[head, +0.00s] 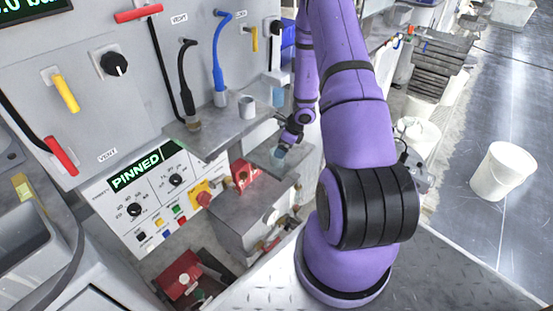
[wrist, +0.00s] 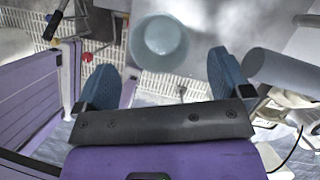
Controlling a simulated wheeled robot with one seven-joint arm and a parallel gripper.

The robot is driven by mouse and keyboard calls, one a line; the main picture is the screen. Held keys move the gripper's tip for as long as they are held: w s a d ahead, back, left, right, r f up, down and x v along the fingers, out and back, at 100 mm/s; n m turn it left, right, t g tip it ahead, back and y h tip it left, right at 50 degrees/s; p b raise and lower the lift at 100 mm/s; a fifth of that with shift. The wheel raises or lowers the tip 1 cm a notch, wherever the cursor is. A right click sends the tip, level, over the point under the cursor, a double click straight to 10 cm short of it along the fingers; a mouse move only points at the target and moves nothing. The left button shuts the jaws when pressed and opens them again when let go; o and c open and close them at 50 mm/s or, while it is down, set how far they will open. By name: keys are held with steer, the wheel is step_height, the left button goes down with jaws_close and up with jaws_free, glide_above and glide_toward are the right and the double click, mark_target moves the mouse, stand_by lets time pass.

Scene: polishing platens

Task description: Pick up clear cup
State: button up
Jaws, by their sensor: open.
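The clear cup (wrist: 158,42) has a pale teal tint and is seen from above in the wrist view, with its round rim toward me. My gripper (wrist: 160,66) is open, its two blue fingers spread to the left and right below the cup in that picture. The cup lies ahead of the gap between the fingertips, and I see no finger touching it. In the head view a small teal cup (head: 278,155) shows just below my gripper (head: 284,143), on a grey ledge (head: 262,158). The fingers are too small there to make out.
A grey cup (head: 246,106) stands on the upper shelf (head: 215,132) near hanging black and blue hoses. A pale cylinder (wrist: 285,72) lies close to the right finger in the wrist view. A red box (head: 243,175) is left of the ledge. A white bucket (head: 502,171) stands on the floor.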

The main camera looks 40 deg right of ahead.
steer(key=shift+x, duration=3.65)
steer(key=shift+c, duration=0.2)
steer(key=c, duration=1)
